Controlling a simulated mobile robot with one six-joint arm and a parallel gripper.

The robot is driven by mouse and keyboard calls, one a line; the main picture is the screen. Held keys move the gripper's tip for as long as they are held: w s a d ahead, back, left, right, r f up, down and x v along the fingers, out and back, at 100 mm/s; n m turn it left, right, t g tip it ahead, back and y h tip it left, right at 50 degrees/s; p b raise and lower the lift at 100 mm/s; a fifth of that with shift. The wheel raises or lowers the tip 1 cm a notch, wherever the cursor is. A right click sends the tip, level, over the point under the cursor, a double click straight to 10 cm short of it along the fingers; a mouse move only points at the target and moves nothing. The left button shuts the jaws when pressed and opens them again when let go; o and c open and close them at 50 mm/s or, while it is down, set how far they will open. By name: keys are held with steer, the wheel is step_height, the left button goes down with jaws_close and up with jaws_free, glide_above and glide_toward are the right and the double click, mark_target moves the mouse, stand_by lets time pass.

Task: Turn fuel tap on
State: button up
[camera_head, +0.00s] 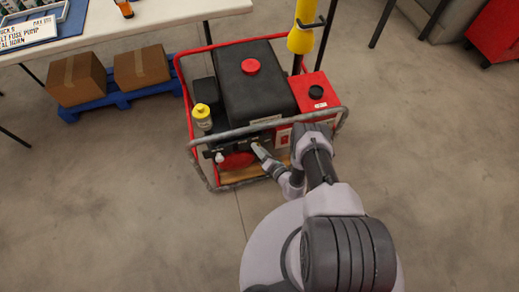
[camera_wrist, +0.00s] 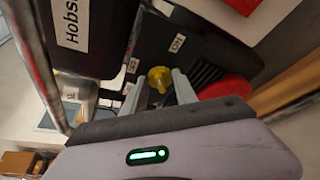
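The pump unit (camera_head: 255,85) stands on the floor inside a red and grey tube frame, with a black tank on top. In the wrist view a small yellow knob (camera_wrist: 159,77), which looks like the fuel tap, sits on the dark engine side. My gripper (camera_wrist: 157,92) has its two grey fingers apart, one on each side of the knob. Whether either finger touches it I cannot tell. In the head view my gripper (camera_head: 256,147) reaches the near side of the unit, just under the front frame bar. The knob's turn position is unclear.
The front frame bar (camera_head: 265,127) runs close above my gripper. A red round cover (camera_head: 237,161) and a yellow-capped bottle (camera_head: 202,117) are to the left. A black label tagged "IOI" (camera_wrist: 177,43) is near the knob.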

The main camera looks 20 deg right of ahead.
jaws_close()
steer(key=shift+f+m+y, duration=0.1)
steer(key=shift+m+y, duration=0.2)
steer(key=shift+m, duration=0.3)
steer(key=o, duration=0.6)
jaws_free()
steer(key=shift+o, duration=0.2)
steer(key=p+v, duration=0.1)
steer(key=v, duration=1.6)
steer(key=shift+s, duration=0.25)
